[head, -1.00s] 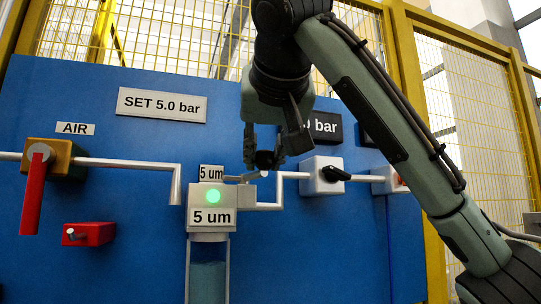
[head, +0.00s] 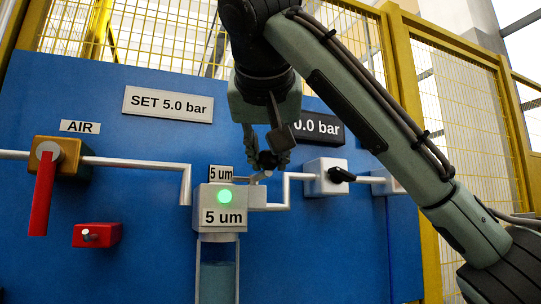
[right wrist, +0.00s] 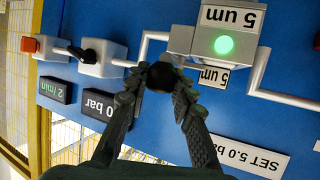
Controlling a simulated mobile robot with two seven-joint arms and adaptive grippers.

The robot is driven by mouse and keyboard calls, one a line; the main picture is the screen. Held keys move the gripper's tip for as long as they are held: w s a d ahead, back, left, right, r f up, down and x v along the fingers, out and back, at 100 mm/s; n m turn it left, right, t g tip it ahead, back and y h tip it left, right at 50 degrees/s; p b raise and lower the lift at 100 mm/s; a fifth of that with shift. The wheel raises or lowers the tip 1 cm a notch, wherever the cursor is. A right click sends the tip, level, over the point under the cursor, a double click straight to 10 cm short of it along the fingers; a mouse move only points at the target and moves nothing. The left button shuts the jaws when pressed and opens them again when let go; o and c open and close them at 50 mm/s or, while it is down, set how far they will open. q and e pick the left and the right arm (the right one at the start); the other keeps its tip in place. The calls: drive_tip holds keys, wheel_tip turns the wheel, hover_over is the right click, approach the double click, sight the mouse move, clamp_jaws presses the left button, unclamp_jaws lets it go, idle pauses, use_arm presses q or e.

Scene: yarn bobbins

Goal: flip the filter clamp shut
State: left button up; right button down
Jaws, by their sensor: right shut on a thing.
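The filter head is a light grey block (head: 219,222) labelled "5 um", with a lit green lamp and a clear bowl (head: 217,270) below. A short grey clamp lever (head: 258,177) stands out at its upper right and ends in a dark round knob (head: 267,160). My right gripper (head: 268,157) reaches down from above and is shut on that knob. In the right wrist view the black knob (right wrist: 160,77) sits between the fingertips of my right gripper (right wrist: 159,82), beside the filter block (right wrist: 210,40). The fingers partly hide the knob and lever. My left gripper is not in view.
On the blue panel (head: 120,200), a red-handled air valve (head: 43,190) and a red block (head: 97,235) stand left. A white valve with a black knob (head: 325,177) is close on the right. White pipes (head: 135,163) run beside the filter. A yellow fence (head: 165,40) stands behind.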

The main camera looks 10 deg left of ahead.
drive_tip(key=c, duration=1.6)
unclamp_jaws()
drive_tip(key=shift+o, duration=0.2)
drive_tip(key=shift+s+r, duration=0.3)
drive_tip(key=shift+s, duration=0.2)
drive_tip(key=v, duration=1.1)
drive_tip(key=shift+f, duration=0.15)
